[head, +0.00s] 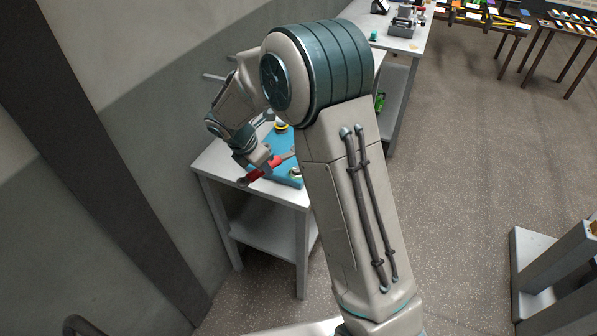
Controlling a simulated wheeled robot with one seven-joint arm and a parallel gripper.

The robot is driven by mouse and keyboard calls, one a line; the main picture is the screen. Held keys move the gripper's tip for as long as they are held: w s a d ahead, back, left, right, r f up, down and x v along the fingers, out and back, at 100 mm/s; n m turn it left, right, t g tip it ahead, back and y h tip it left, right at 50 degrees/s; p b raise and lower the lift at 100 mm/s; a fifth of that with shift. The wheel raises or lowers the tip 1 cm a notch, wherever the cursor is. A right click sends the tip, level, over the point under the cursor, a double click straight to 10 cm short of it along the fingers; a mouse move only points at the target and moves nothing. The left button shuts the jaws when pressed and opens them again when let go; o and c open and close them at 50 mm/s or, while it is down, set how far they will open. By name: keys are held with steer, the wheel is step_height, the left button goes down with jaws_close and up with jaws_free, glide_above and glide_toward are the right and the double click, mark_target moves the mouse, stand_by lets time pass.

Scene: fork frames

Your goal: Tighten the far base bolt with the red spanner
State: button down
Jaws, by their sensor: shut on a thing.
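My gripper (266,163) is shut on the red spanner (254,174), above the front of a white table. The red handle shows on both sides of the fingers, and its lower-left end reaches near the table's front edge. A blue base (282,145) lies on the table. A round yellow-and-dark part (281,126) shows at its far end, and a small pale round part (295,172) at its near end. I cannot tell which of these is a bolt. My arm hides the right side of the base. Whether the spanner touches anything is too small to tell.
The white table (216,167) stands against the grey wall, with a lower shelf (262,232). Another bench (423,32) with a grey machine stands behind. Tool-covered tables (505,30) are at the back right. A grey stand (560,262) is at the right. The floor between is clear.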

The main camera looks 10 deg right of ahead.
steer(key=shift+a+r, duration=0.1)
steer(key=shift+r, duration=0.2)
steer(key=shift+s+a+r+p, duration=0.4)
steer(key=shift+a+r, duration=0.1)
steer(key=shift+s+a+r+p, duration=0.25)
steer(key=shift+s+a+r, duration=0.2)
steer(key=shift+a, duration=0.3)
steer(key=shift+s+a+r+p, duration=0.2)
steer(key=shift+s+a+r, duration=0.25)
steer(key=shift+a, duration=0.25)
steer(key=shift+r, duration=0.1)
